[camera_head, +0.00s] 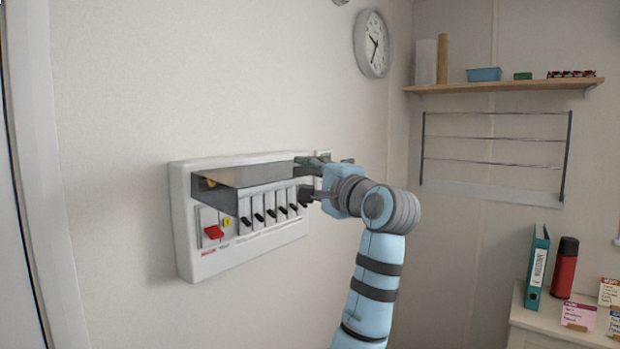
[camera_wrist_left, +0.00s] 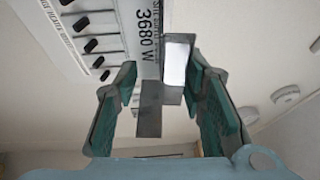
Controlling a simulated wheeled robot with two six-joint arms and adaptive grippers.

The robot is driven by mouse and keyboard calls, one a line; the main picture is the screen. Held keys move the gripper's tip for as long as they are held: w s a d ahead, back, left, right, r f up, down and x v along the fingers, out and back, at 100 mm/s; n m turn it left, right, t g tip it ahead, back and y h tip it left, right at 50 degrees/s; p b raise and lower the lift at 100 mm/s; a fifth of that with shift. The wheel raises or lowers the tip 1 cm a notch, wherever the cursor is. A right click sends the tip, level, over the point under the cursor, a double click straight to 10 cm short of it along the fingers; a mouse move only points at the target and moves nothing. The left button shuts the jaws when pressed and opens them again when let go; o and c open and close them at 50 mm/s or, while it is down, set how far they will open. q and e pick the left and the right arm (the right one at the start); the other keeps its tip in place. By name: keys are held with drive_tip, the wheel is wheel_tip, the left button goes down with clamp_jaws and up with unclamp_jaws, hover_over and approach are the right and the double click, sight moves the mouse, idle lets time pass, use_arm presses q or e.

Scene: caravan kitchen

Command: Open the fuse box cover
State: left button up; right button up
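The fuse box (camera_head: 182,225) is a white panel on the wall, with a red switch (camera_head: 212,232) and a row of black switches below the cover. Its dark grey cover (camera_head: 250,179) stands raised, sticking out from the panel above the switches. My left gripper (camera_head: 312,178) is at the right end of the cover, its fingers spread. In the left wrist view the open fingers (camera_wrist_left: 160,108) stand apart, with a grey plate, apparently the cover's end (camera_wrist_left: 149,112), between them. I see no clear contact. My right gripper is not in view.
A clock (camera_head: 372,43) hangs above. A wooden shelf (camera_head: 505,87) and a wire rack (camera_head: 495,155) are on the wall to the right. A teal binder (camera_head: 537,268) and a red flask (camera_head: 565,268) stand on a cabinet at lower right. The wall left of the box is bare.

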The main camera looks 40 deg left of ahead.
use_arm(q)
drive_tip(key=r+v, duration=0.1)
drive_tip(key=v, duration=1.1)
drive_tip(key=shift+f, duration=0.45)
drive_tip(key=shift+a, duration=0.1)
